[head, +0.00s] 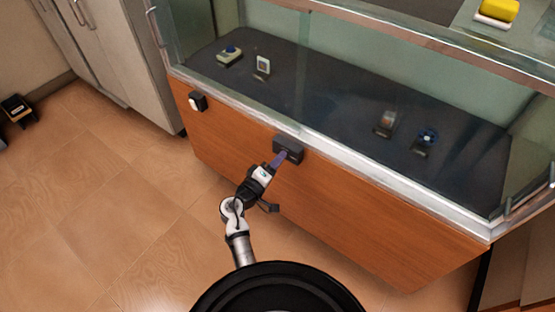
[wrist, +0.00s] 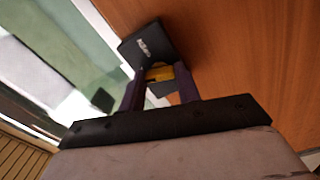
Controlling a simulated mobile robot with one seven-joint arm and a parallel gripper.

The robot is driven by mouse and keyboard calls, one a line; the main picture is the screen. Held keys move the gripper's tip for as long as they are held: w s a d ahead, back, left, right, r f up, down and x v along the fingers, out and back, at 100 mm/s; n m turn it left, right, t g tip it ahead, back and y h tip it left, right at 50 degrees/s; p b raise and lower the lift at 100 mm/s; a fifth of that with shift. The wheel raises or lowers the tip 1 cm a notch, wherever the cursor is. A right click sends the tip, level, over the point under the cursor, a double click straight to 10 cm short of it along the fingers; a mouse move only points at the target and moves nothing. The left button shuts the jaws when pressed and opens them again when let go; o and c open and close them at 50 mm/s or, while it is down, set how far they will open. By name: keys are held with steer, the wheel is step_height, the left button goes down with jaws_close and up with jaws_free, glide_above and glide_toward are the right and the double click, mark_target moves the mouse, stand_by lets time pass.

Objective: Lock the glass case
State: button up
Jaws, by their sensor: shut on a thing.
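The glass case (head: 300,118) has glass walls over a wooden base, seen at an angle in the head view. A dark lock box (head: 289,147) is fixed to the wooden front just under the metal rim. My gripper (head: 279,160) reaches up to this box from the front. In the wrist view, the dark box (wrist: 147,42) with pale lettering lies just beyond my fingers (wrist: 160,82). The fingers are shut on a small yellow piece (wrist: 160,72) at the box. Its full shape and how it meets the box are partly hidden.
A smaller dark box with a white round front (head: 196,102) is on the wood to the left. Several small exhibits lie inside the case. A yellow object (head: 497,10) is at the top right.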

steer(key=shift+n+p, duration=0.6)
steer(key=shift+n, duration=1.1)
steer(key=o, duration=1)
steer(key=b+v, duration=0.1)
steer(key=v, duration=1.3)
steer(key=shift+b, duration=0.35)
